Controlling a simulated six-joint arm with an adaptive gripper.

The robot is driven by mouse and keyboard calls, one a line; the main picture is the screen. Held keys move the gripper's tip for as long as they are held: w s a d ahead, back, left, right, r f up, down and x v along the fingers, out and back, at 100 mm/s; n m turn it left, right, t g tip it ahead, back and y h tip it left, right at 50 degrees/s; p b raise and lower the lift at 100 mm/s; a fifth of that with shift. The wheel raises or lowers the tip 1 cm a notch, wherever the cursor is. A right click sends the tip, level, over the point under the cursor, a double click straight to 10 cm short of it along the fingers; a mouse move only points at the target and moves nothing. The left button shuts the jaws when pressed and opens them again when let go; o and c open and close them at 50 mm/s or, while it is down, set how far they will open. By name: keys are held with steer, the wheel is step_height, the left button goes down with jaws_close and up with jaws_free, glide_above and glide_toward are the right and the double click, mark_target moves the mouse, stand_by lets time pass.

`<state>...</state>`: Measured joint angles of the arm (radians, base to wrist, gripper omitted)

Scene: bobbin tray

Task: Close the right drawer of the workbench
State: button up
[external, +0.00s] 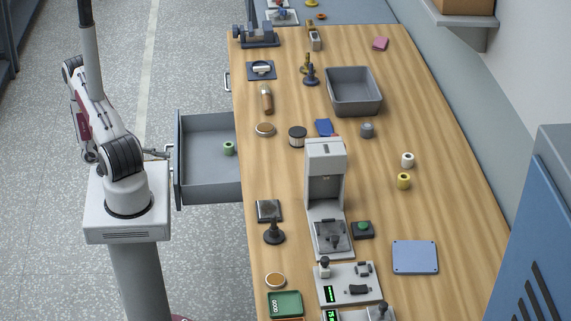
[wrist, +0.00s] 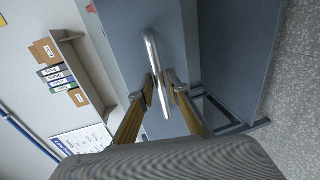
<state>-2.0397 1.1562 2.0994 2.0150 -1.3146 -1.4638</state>
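The right drawer (external: 209,190) of the workbench (external: 375,220) stands pulled out from its left side in the external view. It is a grey open box with a green bobbin (external: 228,148) inside. My gripper (external: 160,153) is at the drawer's outer front, on its handle. In the wrist view the metal bar handle (wrist: 151,50) runs between the two fingertips of my gripper (wrist: 160,88). The blue-grey drawer front (wrist: 125,35) lies behind the handle.
Another handle (external: 227,83) shows farther up the bench side, with its drawer flush. A grey bin (external: 354,106), a coffee-machine-like device (external: 325,158) and several small items stand on the bench top. The floor left of the drawer is clear apart from my base.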

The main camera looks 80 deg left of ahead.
steer(key=shift+w+f, duration=0.15)
steer(key=shift+w, duration=0.45)
jaws_close()
glide_toward(234, 164)
steer(key=w+r, duration=0.1)
steer(key=w, duration=0.5)
steer(key=w+r, duration=0.1)
steer(key=w, duration=0.2)
steer(key=shift+w+r, duration=0.3)
stand_by(0.4)
jaws_free()
steer(key=shift+w, duration=0.1)
